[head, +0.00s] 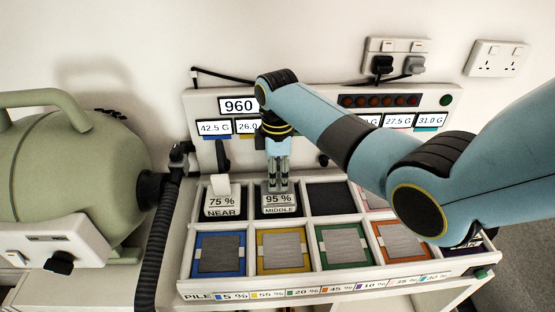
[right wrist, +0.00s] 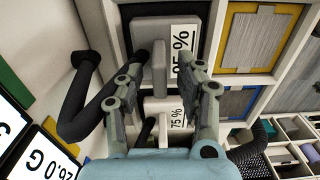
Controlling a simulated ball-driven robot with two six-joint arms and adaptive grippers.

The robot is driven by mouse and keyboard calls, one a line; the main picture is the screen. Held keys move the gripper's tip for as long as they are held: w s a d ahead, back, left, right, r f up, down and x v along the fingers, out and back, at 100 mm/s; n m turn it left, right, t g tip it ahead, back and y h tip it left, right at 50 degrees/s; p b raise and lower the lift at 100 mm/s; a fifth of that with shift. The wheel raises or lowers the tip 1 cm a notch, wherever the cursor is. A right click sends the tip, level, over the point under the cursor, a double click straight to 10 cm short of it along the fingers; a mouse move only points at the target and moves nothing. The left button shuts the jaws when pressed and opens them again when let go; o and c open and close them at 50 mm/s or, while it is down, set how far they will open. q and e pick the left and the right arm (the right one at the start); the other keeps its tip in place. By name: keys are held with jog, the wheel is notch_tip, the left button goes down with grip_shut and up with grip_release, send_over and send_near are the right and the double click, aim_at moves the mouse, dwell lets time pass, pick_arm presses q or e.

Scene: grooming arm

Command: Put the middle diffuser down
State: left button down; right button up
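The middle diffuser (head: 280,203), a grey block labelled "95 % MIDDLE", sits in the back row of the tray (head: 335,273), second compartment from the left. It also shows in the right wrist view (right wrist: 140,35), with its upright grip tab (right wrist: 159,66) between the fingers. My right gripper (head: 278,184) points down over it. In the right wrist view its fingers (right wrist: 164,78) are apart, with a gap on both sides of the tab. The near diffuser (head: 222,206), labelled "75 % NEAR", stands in the compartment to the left. My left gripper is out of view.
The front row holds framed mesh pads, blue (head: 218,254), yellow (head: 283,250), green (head: 343,246) and orange (head: 403,240). A black compartment (head: 331,198) lies right of the middle diffuser. A display panel (head: 238,106) stands behind; a green tank (head: 75,170) and black hose (head: 161,220) are left.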

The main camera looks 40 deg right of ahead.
notch_tip(320, 180, up, 12)
jog(key=shift+f, duration=0.25)
dwell(0.5)
